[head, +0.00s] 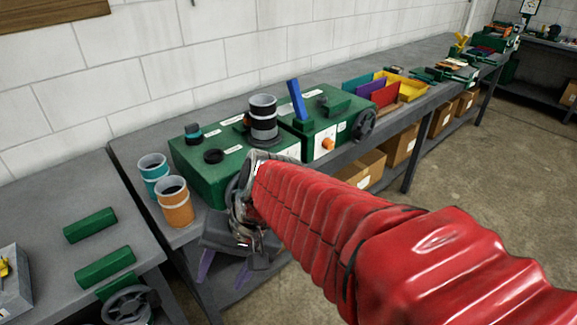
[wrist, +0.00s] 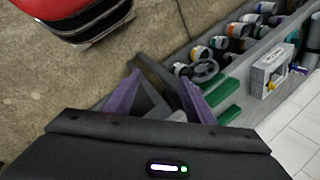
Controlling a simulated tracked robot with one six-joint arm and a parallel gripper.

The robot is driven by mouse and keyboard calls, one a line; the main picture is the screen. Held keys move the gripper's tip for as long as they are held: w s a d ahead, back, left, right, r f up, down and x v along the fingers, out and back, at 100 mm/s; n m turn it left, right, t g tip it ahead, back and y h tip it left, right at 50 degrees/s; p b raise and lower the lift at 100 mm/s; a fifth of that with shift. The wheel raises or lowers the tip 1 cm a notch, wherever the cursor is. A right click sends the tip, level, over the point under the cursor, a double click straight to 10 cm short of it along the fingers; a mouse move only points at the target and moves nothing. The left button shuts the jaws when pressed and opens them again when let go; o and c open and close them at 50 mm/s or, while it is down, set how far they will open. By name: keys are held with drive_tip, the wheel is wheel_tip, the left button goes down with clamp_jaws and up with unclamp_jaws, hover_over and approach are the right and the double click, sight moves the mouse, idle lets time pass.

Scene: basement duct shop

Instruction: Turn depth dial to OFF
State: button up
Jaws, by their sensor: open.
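A green machine (head: 215,170) stands on the grey workbench in the head view. An orange dial (head: 328,144) sits on a white plate on its front face, to the right. A black knob (head: 214,156) and a teal-and-black knob (head: 193,133) are on its left top. The labels are too small to read, so I cannot tell which one is the depth dial. My gripper (head: 222,280) is open and empty, low in front of the bench, left of and below the orange dial. Its two purple fingers are apart in the wrist view (wrist: 159,76). My red arm hides part of the machine's front.
A teal cup (head: 154,174) and an orange cup (head: 174,203) stand left of the machine. Green blocks (head: 91,225) and a handwheel (head: 130,306) are on the left bench. Coloured bins (head: 400,85) lie to the right. Floor in front is open.

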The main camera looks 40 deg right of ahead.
drive_tip(key=w+d+f+m+t+y, duration=0.2)
drive_tip(key=w+d+m+t+y, duration=0.4)
drive_tip(key=w+d+m, duration=0.7)
drive_tip(key=s+d+f+m+t+h, duration=0.2)
drive_tip(key=d+m+t+h, duration=0.2)
drive_tip(key=d+m, duration=0.4)
drive_tip(key=s+d+f+m+t+h, duration=0.3)
drive_tip(key=d+m, duration=0.6)
drive_tip(key=d, duration=0.8)
drive_tip(key=t+h, duration=0.2)
drive_tip(key=h, duration=0.1)
drive_tip(key=shift+d, duration=0.15)
drive_tip(key=shift+w, duration=0.1)
drive_tip(key=w, duration=1.3)
drive_tip(key=shift+w, duration=0.4)
